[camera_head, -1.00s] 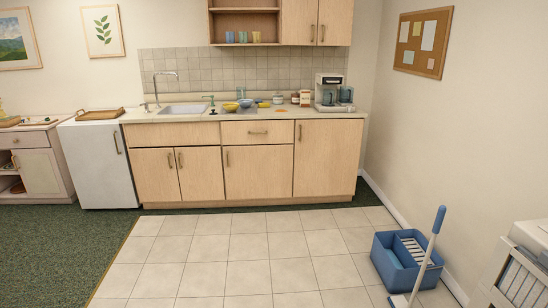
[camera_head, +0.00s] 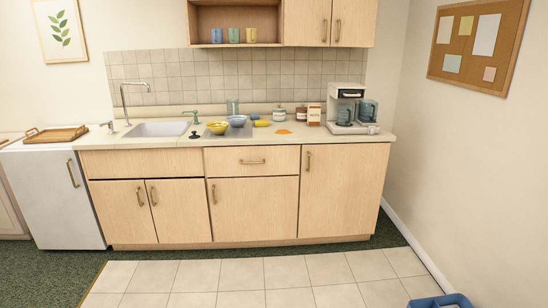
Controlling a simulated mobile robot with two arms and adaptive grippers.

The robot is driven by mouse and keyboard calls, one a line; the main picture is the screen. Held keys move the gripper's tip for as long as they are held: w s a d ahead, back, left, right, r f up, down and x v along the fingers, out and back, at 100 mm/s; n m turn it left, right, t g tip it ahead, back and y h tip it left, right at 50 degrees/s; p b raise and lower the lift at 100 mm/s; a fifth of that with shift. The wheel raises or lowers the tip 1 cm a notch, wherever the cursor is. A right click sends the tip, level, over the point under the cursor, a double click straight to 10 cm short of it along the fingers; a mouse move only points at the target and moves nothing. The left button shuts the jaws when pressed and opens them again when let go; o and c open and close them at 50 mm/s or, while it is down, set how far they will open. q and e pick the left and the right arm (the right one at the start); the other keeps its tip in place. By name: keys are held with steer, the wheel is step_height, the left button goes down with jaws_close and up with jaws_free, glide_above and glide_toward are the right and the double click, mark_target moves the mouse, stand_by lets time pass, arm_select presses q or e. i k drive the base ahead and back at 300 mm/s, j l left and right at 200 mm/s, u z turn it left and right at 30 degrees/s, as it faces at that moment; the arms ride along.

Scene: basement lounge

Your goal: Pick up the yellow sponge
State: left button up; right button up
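A small yellow block that looks like the sponge (camera_head: 262,123) lies on the kitchen counter (camera_head: 330,134), right of the bowls. A yellow bowl (camera_head: 218,129) and a blue bowl (camera_head: 238,121) stand just left of it. A flat orange patch (camera_head: 284,131) lies to its right; I cannot tell what it is. Neither of my grippers is in view, and nothing is seen touching the sponge.
The sink (camera_head: 158,129) is set in the counter left of the bowls. Jars, a box (camera_head: 314,115) and a coffee maker (camera_head: 346,104) stand to the right. The tiled floor (camera_head: 270,278) before the cabinets is clear. A blue bucket (camera_head: 440,301) shows at bottom right.

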mark_target(259, 123)
steer(key=i+u, duration=0.1)
steer(key=i, duration=1)
steer(key=i+l, duration=0.2)
steer(key=i, duration=0.85)
steer(key=j+u, duration=0.05)
